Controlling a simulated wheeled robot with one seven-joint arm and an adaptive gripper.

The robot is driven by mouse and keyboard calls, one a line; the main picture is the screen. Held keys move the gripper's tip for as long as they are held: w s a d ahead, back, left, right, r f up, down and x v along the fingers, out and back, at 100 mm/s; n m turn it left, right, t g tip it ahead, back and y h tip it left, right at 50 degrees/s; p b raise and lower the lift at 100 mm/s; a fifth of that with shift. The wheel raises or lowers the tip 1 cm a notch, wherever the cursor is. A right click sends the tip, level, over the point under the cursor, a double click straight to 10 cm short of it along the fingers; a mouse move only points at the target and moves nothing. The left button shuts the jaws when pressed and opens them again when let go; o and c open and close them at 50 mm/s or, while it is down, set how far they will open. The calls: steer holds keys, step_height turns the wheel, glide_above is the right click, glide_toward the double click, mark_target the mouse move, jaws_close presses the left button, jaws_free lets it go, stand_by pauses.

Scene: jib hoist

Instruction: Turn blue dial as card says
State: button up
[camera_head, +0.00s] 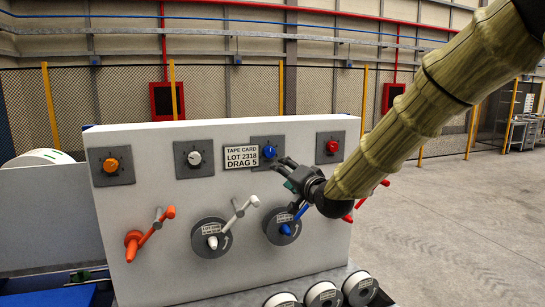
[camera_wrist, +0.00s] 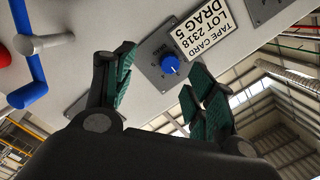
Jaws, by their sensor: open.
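The blue dial (camera_head: 269,152) sits on a dark square plate in the panel's top row, right of the card. The card (camera_head: 241,157) reads "TAPE CARD LOT 2318 DRAG 5". In the wrist view the blue dial (camera_wrist: 170,64) shows between my fingers, with the card (camera_wrist: 201,36) beside it, tilted. My gripper (camera_head: 284,172) is open and empty, just below and right of the dial in the head view. In the wrist view my gripper (camera_wrist: 163,92) has its green-padded fingers spread on either side of the dial, apart from it.
Orange (camera_head: 111,165), white (camera_head: 194,158) and red (camera_head: 332,146) dials share the row. Below are cranks: orange (camera_head: 150,233), white (camera_head: 237,211) and blue (camera_head: 291,222), the last close under my gripper. White-topped reels (camera_head: 322,293) stand at the panel's foot. Floor at right is clear.

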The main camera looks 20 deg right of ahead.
mark_target(270, 153)
steer(key=shift+t, duration=0.3)
steer(key=shift+w+a+r+p, duration=0.2)
steer(key=shift+w+r+p, duration=0.4)
steer(key=shift+w, duration=1.2)
steer(key=shift+w+a+r+p, duration=0.15)
steer(key=shift+w+r+p, duration=0.4)
steer(key=shift+w, duration=1.25)
steer(key=shift+w+a+r+p, duration=0.25)
steer(key=shift+w+p, duration=0.55)
steer(key=shift+w, duration=1)
steer(key=shift+c, duration=0.2)
steer(key=c, duration=1)
